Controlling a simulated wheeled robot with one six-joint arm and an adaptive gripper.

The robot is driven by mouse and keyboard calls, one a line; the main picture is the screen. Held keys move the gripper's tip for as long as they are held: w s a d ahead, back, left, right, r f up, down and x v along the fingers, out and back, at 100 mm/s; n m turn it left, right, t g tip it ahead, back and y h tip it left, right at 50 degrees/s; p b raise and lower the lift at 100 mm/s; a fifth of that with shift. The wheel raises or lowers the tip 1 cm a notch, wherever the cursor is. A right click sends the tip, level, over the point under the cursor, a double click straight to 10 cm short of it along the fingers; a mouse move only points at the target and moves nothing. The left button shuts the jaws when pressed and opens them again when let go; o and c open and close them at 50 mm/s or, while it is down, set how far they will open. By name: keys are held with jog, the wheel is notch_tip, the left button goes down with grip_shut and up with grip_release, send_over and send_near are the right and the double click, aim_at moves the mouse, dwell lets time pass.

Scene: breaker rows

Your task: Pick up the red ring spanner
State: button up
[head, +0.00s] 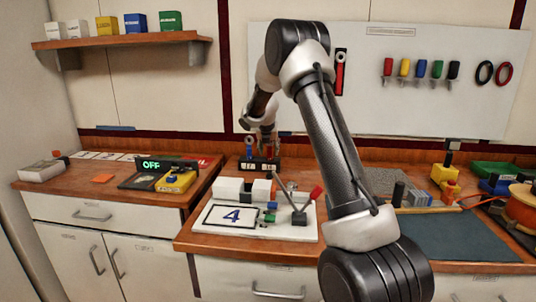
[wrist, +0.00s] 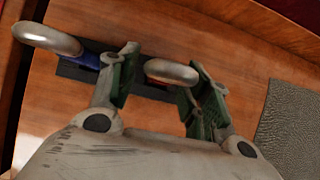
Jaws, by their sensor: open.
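The red ring spanner stands in a dark rack (head: 260,165) on the wooden bench. In the wrist view its silver ring end (wrist: 172,72) shows between my fingers, with a little red below it. A blue ring spanner (head: 249,150) stands to its left in the same rack. Its ring also shows at the left of the wrist view (wrist: 48,38). My gripper (wrist: 163,92) is open, with one green-padded finger on each side of the silver ring. Whether a pad touches it, I cannot tell. In the head view my arm hides part of the bench.
A white board with the number 4 (head: 235,216) and several small parts lies in front of the rack. A red-handled tool (head: 340,75) hangs on the wall panel. A dark mat (head: 455,238) covers bench to the right.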

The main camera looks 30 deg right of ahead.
jog(key=shift+x, duration=0.9)
jog(key=shift+s+d, duration=0.1)
grip_shut()
